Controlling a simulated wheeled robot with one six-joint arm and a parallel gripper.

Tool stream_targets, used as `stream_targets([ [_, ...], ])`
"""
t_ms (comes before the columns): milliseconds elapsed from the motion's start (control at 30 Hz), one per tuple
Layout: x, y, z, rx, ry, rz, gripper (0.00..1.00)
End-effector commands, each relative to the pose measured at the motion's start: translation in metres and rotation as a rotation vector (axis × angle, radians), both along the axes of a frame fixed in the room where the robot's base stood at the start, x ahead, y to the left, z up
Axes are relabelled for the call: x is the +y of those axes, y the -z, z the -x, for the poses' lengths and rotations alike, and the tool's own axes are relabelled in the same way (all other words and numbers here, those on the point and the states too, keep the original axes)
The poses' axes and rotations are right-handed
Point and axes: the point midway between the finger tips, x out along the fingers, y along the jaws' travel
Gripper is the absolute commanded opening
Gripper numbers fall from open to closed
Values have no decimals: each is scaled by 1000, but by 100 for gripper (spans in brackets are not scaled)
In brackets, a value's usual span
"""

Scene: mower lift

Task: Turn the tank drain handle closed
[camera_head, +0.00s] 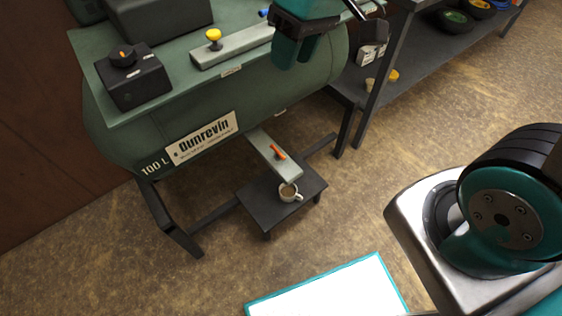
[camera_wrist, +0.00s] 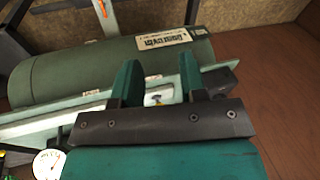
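The drain handle is a small orange lever (camera_head: 277,152) on a pale grey bracket (camera_head: 262,143) that sticks out below the green tank (camera_head: 130,140). In the wrist view the orange lever (camera_wrist: 101,6) shows at the top edge, partly cut off. My gripper (camera_head: 296,58) is above the tank's right part, well up and away from the lever. In the wrist view its two teal fingers (camera_wrist: 158,75) stand apart with nothing held between them. The lever is untouched.
A low black stand (camera_head: 262,207) with a cup (camera_head: 289,192) is under the bracket. A yellow knob (camera_head: 213,36) and a black box with an orange-marked dial (camera_head: 130,78) are on the tank's top. A dark shelf unit (camera_head: 425,70) stands right. The front floor is partly clear.

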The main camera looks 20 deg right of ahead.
Motion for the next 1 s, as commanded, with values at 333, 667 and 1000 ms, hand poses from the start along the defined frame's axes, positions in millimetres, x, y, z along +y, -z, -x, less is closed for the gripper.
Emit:
stream_targets([
  [333,-39,255,-132,53,144,83,39],
  [667,-59,379,-193,98,169,115,39],
  [1000,-53,422,-197,110,155,114,39],
])
